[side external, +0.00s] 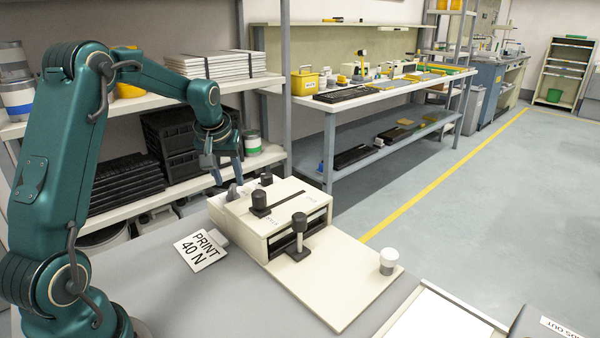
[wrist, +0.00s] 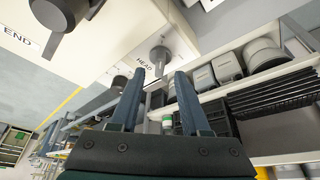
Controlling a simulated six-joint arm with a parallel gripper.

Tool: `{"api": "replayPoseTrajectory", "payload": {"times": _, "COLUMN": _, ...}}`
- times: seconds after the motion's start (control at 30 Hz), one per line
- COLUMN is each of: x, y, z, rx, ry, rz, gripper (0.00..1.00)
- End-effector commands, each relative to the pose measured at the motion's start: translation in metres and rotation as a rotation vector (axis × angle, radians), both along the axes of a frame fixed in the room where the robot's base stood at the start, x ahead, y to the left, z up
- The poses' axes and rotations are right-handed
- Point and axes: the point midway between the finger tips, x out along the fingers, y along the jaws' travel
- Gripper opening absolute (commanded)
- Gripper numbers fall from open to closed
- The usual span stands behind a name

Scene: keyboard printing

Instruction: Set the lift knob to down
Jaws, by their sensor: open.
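A cream machine (side external: 270,215) sits on the grey bench with several dark knobs and posts on it. No label reading "lift" is legible, so I cannot tell which one is the lift knob. In the wrist view a grey knob (wrist: 159,57) sits by the label "HEAD", and a dark knob (wrist: 68,20) sits by the label "END". My gripper (side external: 229,180) is at the machine's back left corner, pointing down. Its fingers are apart. In the wrist view the open fingertips (wrist: 160,74) frame the area at the grey HEAD knob; contact cannot be told.
A sign reading "PRINT 40 N" (side external: 201,250) stands left of the machine. A dark upright post (side external: 299,236) stands at its front, and a white-topped cylinder (side external: 389,262) stands on the cream board (side external: 335,285). Shelves (side external: 180,165) with crates are behind.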

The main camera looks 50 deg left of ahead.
Motion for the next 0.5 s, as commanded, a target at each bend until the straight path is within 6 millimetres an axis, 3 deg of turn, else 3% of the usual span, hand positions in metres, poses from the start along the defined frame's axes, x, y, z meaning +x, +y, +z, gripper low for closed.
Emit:
{"api": "replayPoseTrajectory", "payload": {"times": 0.2, "x": 0.006, "y": 0.005, "z": -0.021, "rx": -0.001, "ry": 0.001, "rz": 0.000, "gripper": 0.46}}
{"api": "replayPoseTrajectory", "payload": {"times": 0.5, "x": 0.007, "y": 0.006, "z": -0.023, "rx": 0.001, "ry": -0.001, "rz": 0.000, "gripper": 0.46}}
